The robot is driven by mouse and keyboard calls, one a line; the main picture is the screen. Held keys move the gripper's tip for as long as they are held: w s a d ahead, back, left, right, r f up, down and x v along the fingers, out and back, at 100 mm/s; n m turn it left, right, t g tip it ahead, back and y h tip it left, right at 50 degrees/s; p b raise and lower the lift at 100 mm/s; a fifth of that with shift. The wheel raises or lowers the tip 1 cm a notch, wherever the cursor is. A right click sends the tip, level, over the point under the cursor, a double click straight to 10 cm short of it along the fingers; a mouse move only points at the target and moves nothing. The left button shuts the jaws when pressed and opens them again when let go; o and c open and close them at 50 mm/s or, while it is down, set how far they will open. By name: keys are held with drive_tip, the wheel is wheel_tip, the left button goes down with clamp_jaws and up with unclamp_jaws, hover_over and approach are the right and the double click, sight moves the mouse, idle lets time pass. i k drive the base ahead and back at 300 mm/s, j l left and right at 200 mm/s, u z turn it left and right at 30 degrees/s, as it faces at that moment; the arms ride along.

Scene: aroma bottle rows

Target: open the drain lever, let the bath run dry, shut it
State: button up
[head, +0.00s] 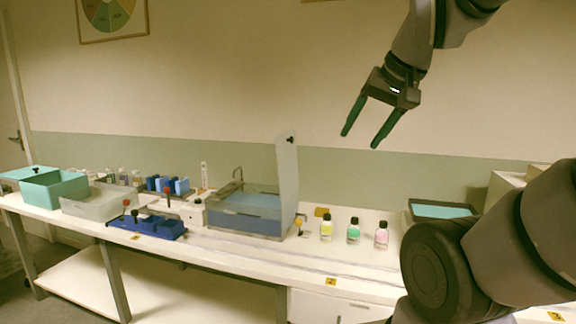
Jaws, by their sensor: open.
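The bath (222,222) is a clear-walled tub on the bench, left of the middle, with blue liquid (262,203) in it. Its pale lid (287,178) stands upright at the right side. A small tap rises behind it. A small part (301,223) with an orange-yellow piece sits at the bath's right end; I cannot tell whether it is the drain lever or how it is set. My gripper (362,140) is open and empty, with green fingers pointing down and left, high above the bench and to the right of the bath.
Three bottles, yellow (326,228), green (353,231) and pink (381,236), stand right of the bath. A blue block (150,226) with red- and black-knobbed levers stands left. Teal bin (54,188) and grey tray (100,203) are further left. A blue-topped tray (442,210) is right.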

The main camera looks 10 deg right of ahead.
sight(298, 222)
drive_tip(key=i+l+u, duration=0.1)
drive_tip(key=l, duration=0.2)
drive_tip(key=j, duration=1.7)
drive_tip(key=i, duration=1)
drive_tip(key=z, duration=1)
